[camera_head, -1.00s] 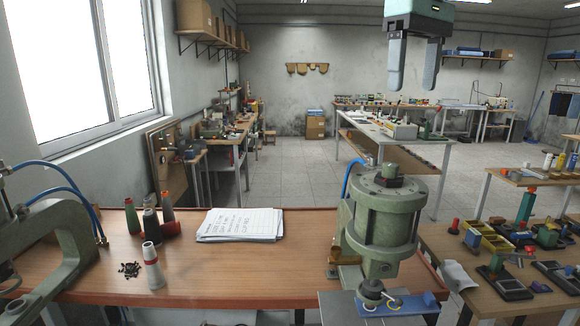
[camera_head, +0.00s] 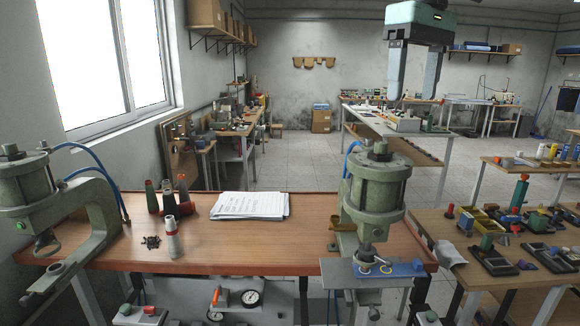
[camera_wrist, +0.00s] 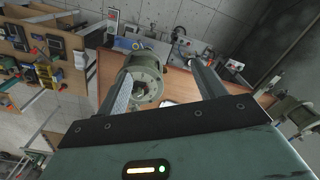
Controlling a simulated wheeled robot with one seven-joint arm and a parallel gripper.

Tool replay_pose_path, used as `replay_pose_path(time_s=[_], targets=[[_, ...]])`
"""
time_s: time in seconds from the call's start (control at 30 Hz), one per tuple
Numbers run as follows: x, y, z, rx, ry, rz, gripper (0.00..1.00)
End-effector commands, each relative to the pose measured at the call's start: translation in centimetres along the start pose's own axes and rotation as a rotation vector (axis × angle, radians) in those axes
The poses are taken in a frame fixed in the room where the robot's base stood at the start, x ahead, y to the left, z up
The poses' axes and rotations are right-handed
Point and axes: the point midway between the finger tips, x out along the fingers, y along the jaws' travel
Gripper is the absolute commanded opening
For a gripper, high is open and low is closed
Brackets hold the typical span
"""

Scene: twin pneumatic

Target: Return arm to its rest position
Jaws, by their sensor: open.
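My gripper (camera_head: 413,98) hangs at the top right of the head view, pointing down. Its two grey fingers are apart with nothing between them. It is well above and clear of the workbench (camera_head: 240,262). In the wrist view my gripper (camera_wrist: 160,82) shows two spread fingers, with a green press seen beyond and below them. The right green pneumatic press (camera_head: 374,195) stands at the bench's right end, below the gripper in the picture.
A left green press (camera_head: 85,215) stands at the bench's left end. A side table (camera_head: 475,260) with parts is at the right. Open floor (camera_head: 310,172) lies behind the bench.

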Motion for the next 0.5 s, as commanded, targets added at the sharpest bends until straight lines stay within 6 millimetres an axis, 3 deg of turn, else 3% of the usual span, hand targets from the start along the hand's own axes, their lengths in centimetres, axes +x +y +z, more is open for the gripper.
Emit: replay_pose_path(time_s=[0.27, 0.37, 0.5], targets=[[4.9, -3.0, 0.3, -0.033, 0.004, -0.025, 0.69], [7.5, -4.7, 0.7, -0.049, 0.007, -0.037, 0.69], [12.5, -7.8, 2.2, -0.075, 0.01, -0.053, 0.69]])
